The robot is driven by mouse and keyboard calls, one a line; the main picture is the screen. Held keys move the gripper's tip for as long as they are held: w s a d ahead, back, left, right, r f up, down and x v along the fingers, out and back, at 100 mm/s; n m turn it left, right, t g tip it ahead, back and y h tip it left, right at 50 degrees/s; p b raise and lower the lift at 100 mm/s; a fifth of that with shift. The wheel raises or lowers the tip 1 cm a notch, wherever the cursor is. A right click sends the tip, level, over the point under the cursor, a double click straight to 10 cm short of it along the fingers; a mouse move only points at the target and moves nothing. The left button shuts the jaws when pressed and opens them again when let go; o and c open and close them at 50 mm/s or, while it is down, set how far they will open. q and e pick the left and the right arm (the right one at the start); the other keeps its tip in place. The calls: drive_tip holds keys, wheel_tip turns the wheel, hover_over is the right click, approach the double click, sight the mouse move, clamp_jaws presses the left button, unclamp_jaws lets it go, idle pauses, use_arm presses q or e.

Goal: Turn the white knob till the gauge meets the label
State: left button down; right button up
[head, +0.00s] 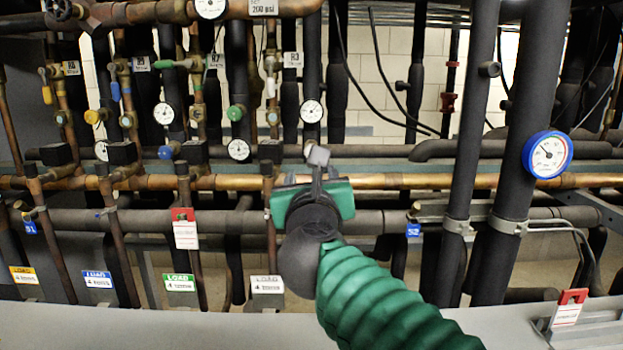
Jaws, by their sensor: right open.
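The white knob (318,154), light grey in this light, shows just beyond the fingertips of my right gripper (317,172). The gripper is open, with its fingers pointing up at the knob; I cannot tell whether they touch it. A small white dial gauge (312,111) sits on the dark pipe just above the knob. A white label (266,284) hangs low, left of my right arm; its print is too small to read. A sign reading 200 psi (263,7) is at the top. My left gripper is not in view.
Yellow (95,117), blue (169,151) and green (236,112) knobs stand to the left among copper pipes. A large blue-rimmed gauge (547,154) is on a thick pipe at right. A red-clipped tag (185,228) hangs left. Horizontal pipes cross behind my gripper.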

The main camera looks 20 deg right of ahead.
drive_tip(key=w+d+n+p, duration=0.1)
drive_tip(key=w+n+p, duration=0.4)
drive_tip(key=n+p, duration=0.3)
drive_tip(key=w+d+n+p, duration=0.2)
drive_tip(key=w+n+p, duration=0.3)
drive_tip(key=n+p, duration=0.4)
drive_tip(key=w+d+n+p, duration=0.1)
drive_tip(key=w+n+p, duration=0.4)
drive_tip(key=p, duration=1.3)
drive_tip(key=shift+w+d+r+n, duration=0.15)
drive_tip(key=shift+d+n, duration=0.05)
drive_tip(key=shift+n, duration=0.8)
drive_tip(key=shift+w+d+r+n, duration=0.1)
drive_tip(key=shift+d+n, duration=0.05)
drive_tip(key=shift+n, duration=0.85)
drive_tip(key=shift+w, duration=0.15)
clamp_jaws()
drive_tip(key=shift+f+b, duration=0.3)
drive_tip(key=shift+b, duration=0.35)
drive_tip(key=shift+n, duration=0.4)
drive_tip(key=shift+r, duration=0.25)
